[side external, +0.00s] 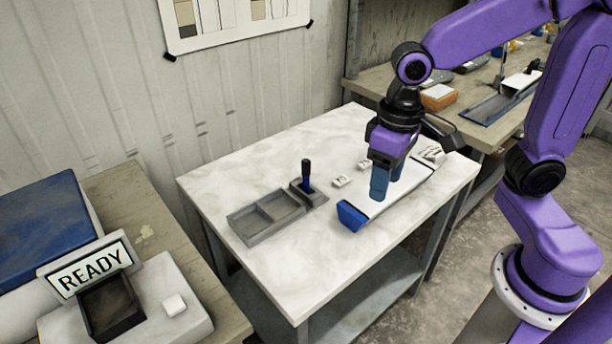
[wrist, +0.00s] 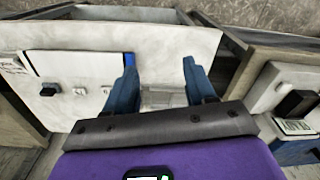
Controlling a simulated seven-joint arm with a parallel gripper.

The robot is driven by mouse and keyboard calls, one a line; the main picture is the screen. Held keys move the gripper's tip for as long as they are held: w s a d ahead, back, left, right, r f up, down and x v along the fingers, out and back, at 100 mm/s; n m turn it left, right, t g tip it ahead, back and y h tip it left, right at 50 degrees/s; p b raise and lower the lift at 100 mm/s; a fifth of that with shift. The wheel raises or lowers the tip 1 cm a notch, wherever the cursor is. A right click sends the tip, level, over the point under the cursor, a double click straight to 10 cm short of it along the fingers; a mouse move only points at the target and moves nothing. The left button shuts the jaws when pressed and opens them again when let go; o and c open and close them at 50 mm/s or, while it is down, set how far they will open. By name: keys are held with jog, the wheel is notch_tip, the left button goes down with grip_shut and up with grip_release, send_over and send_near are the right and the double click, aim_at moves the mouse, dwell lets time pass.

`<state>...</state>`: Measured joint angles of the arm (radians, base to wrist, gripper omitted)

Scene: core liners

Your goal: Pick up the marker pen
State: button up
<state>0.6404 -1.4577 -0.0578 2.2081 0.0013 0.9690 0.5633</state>
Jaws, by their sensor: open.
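The marker pen (side external: 306,174) stands upright in a small grey holder (side external: 318,195) on the marble-topped table (side external: 240,180). Its upper part is black and its lower part is blue. My gripper (side external: 387,189) has blue fingers and points down over the white board, to the right of the pen in the side view. The fingers are apart with nothing between them. In the wrist view my gripper (wrist: 160,75) also shows its two fingers spread wide. I cannot make out the pen in the wrist view.
A grey compartment tray (side external: 265,217) lies left of the pen holder. A white board (side external: 400,190) with a blue end block (side external: 351,216) lies under my gripper. Small white pieces (side external: 341,180) lie near the pen. A READY sign (side external: 91,266) stands on the left bench.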

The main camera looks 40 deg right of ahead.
jog(key=w+a+m, duration=0.1)
jog(key=w+m, duration=0.6)
jog(key=w, duration=0.2)
jog(key=m, duration=1.9)
send_over(307, 175)
jog(key=w+d, duration=0.1)
notch_tip(307, 175, down, 4)
notch_tip(307, 175, down, 17)
jog(key=shift+a+r, duration=0.1)
grip_shut()
